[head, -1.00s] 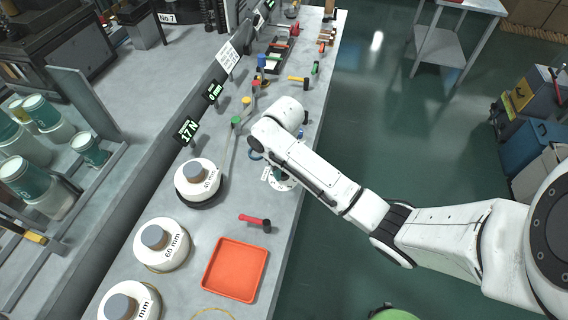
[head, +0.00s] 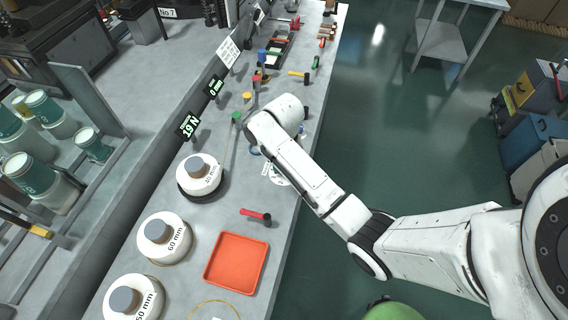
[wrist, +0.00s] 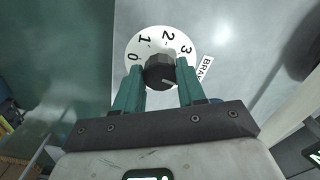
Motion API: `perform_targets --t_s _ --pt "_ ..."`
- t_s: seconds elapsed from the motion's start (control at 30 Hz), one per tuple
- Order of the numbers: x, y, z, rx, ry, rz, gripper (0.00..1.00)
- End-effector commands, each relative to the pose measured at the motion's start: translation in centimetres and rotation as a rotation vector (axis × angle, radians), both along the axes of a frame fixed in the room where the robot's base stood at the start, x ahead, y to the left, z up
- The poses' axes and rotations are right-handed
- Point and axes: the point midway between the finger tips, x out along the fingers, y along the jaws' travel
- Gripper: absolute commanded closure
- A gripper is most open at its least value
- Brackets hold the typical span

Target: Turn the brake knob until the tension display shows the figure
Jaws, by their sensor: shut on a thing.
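The brake knob (wrist: 160,66) is a dark ribbed knob on a white dial (wrist: 137,46) marked 0, 1, 2 and 3, with a label partly reading BRAKE beside it. In the wrist view my gripper (wrist: 160,74) is shut on the knob, one teal finger on each side. In the head view the dial (head: 279,179) shows beside my forearm, and the knob is hidden by the arm. The tension display (head: 189,124) reads 19 N in green. I cannot read a target figure anywhere.
A second display (head: 215,85) reads 0 mm. White spools (head: 199,176) line the bench's left side. A red-handled tool (head: 256,214) and an orange tray (head: 236,262) lie nearer. A white printed sign (head: 229,52) stands farther back. Open floor lies right of the bench.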

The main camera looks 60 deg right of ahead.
Motion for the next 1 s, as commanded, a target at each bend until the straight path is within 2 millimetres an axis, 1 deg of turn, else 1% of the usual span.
perform_targets --t_s 0.3,0.33,0.6,0.87,1.0 --pt "0.0 -0.1 0.0 -0.002 -0.002 -0.003 0.91" --pt "0.0 -0.1 0.0 -0.002 -0.002 -0.003 0.59" --pt "0.0 -0.1 0.1 -0.001 -0.002 -0.002 0.35" --pt "0.1 -0.1 0.2 -0.001 -0.003 -0.001 0.35" --pt "0.6 -0.9 1.5 -0.004 -0.005 -0.002 0.35"
